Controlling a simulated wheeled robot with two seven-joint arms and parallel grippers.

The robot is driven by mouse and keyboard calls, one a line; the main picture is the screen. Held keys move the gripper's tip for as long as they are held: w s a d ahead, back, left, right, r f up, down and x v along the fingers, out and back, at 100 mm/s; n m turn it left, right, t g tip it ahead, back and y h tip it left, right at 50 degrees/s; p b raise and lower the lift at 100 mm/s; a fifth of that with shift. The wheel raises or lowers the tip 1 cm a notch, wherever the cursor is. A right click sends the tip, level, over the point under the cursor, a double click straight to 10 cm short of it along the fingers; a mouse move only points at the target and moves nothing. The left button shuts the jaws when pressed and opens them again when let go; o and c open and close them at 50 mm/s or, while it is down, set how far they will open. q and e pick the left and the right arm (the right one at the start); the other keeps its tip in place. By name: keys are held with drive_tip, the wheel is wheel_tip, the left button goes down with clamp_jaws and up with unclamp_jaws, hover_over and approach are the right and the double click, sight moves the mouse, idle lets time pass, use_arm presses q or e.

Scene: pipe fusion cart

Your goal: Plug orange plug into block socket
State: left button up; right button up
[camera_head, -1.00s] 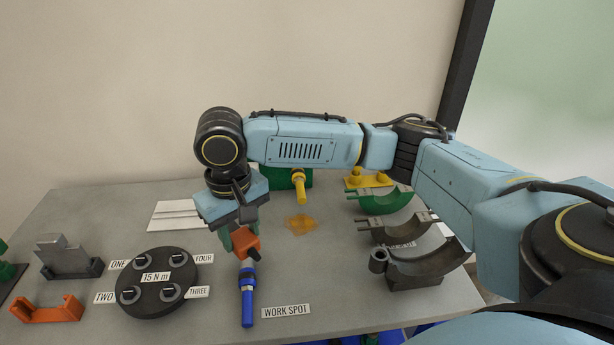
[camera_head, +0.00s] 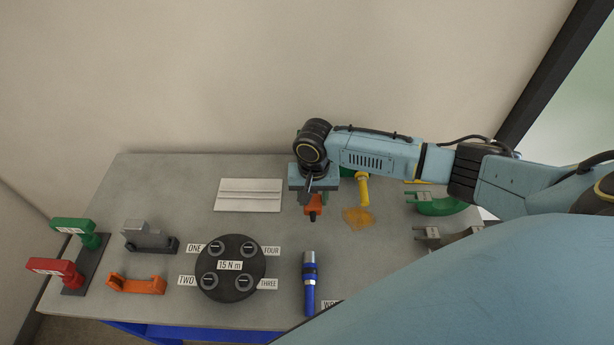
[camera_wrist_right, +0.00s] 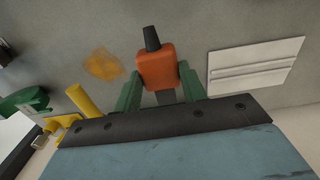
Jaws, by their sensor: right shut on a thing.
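The orange plug (camera_head: 314,206) is held by my right gripper (camera_head: 312,199), above the back middle of the table. In the right wrist view the plug (camera_wrist_right: 156,70) sits between the two green fingers (camera_wrist_right: 158,88), and its black tip points away from the gripper. I cannot tell for certain whether this is the block socket; no socket opening shows. The plug is apart from it. My left gripper is not in view.
A black round dial (camera_head: 230,285) and a blue torch-like tool (camera_head: 309,283) lie in front of the gripper. A white plate (camera_head: 249,195) lies left of it, an amber stain (camera_head: 357,220) right. Grey block (camera_head: 149,238), orange bracket (camera_head: 137,285), and red (camera_head: 55,270) and green handles stand left.

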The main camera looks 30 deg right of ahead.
drive_tip(key=shift+d+f, duration=0.1)
drive_tip(key=shift+d, duration=0.05)
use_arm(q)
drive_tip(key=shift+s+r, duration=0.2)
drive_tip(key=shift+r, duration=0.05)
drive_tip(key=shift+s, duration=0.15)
